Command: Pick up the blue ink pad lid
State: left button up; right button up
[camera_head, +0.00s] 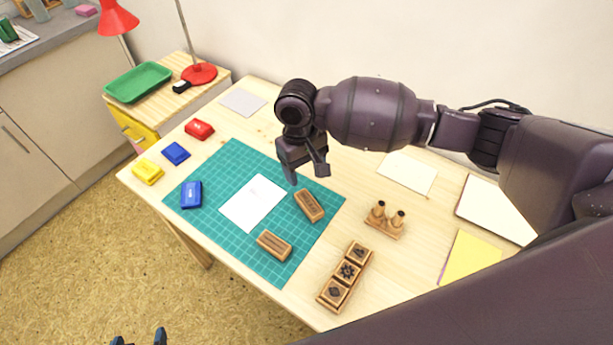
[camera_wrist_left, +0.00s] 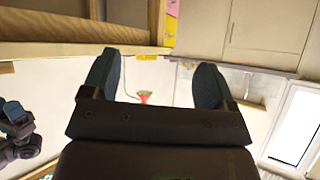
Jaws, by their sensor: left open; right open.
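Two blue ink pad pieces show in the head view. One blue piece (camera_head: 191,194) with a pale label lies on the left edge of the green mat. The other blue piece (camera_head: 176,153) lies on the wood just beyond the mat. I cannot tell for sure which is the lid. My left gripper (camera_head: 139,338) is at the bottom edge, below the table's front side, open and empty; its spread fingers also show in the left wrist view (camera_wrist_left: 154,82). My right gripper (camera_head: 307,174) is open and empty above the mat's right part, away from both blue pieces.
Red (camera_head: 199,128) and yellow (camera_head: 148,172) ink pads lie near the blue pieces. White paper (camera_head: 253,203) and two wooden stamps (camera_head: 309,205) (camera_head: 274,245) lie on the mat (camera_head: 225,165). A red lamp (camera_head: 199,74) and green tray (camera_head: 138,82) stand at the back left.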

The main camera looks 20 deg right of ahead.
aim_at(192, 192)
jog(key=k, duration=1.5)
